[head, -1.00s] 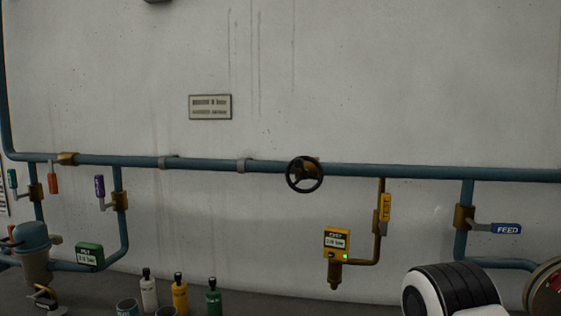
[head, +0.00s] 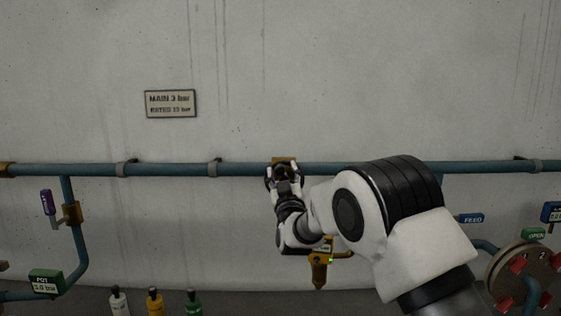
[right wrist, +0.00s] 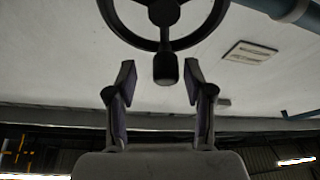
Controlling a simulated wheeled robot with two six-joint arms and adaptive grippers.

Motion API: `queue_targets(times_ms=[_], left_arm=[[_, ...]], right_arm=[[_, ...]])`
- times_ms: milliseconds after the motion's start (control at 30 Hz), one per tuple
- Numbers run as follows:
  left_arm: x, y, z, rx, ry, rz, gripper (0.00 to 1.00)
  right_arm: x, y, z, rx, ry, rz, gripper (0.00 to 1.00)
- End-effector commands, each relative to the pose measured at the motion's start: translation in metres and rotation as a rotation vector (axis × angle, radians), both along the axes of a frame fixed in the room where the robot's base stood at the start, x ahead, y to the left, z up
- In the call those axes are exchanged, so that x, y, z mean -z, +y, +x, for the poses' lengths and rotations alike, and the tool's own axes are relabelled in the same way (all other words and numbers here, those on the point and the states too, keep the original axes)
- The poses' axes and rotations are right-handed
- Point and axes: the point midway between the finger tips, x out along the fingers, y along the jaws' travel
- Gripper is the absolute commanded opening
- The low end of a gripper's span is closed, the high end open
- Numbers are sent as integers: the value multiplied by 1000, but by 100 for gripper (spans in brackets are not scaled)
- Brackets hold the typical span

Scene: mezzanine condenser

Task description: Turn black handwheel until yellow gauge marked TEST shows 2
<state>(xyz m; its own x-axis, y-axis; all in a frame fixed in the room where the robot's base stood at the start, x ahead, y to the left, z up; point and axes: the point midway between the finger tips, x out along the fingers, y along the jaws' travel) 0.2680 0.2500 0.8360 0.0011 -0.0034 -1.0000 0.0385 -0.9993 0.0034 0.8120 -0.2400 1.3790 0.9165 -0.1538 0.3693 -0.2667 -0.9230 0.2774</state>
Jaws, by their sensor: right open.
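The black handwheel (right wrist: 201,30) shows at the top of the right wrist view, with a dark knob (right wrist: 166,70) pointing down from it. My right gripper (right wrist: 160,82) is open, its two fingers on either side of the knob with gaps showing. In the head view my right gripper (head: 284,179) is at the blue pipe and covers most of the wheel. My left gripper is not in view.
The blue pipe (head: 160,170) runs along the wall, under a sign (head: 171,104). A green POT gauge (head: 46,282) and a purple handle (head: 47,202) are at left. Several bottles (head: 155,302) stand below. A blue FEED handle (head: 470,218) and round flange (head: 524,275) are at right.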

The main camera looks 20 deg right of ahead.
Motion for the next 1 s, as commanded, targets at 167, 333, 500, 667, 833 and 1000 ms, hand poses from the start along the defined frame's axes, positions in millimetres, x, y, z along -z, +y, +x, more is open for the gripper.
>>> queue_targets(times_ms=[167,333,500,667,833,1000], left_arm=[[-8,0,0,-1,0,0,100],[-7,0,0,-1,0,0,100],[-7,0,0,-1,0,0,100],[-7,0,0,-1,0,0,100],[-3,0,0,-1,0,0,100],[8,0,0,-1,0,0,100]], right_arm=[[-5,-2,13,-1,1,0,52],[-4,-2,14,-1,1,0,52],[-4,-2,13,-1,1,0,0],[-4,-2,13,-1,3,0,0],[-3,-2,13,-1,-2,11,0],[-1,-4,13,-2,-17,59,0]])
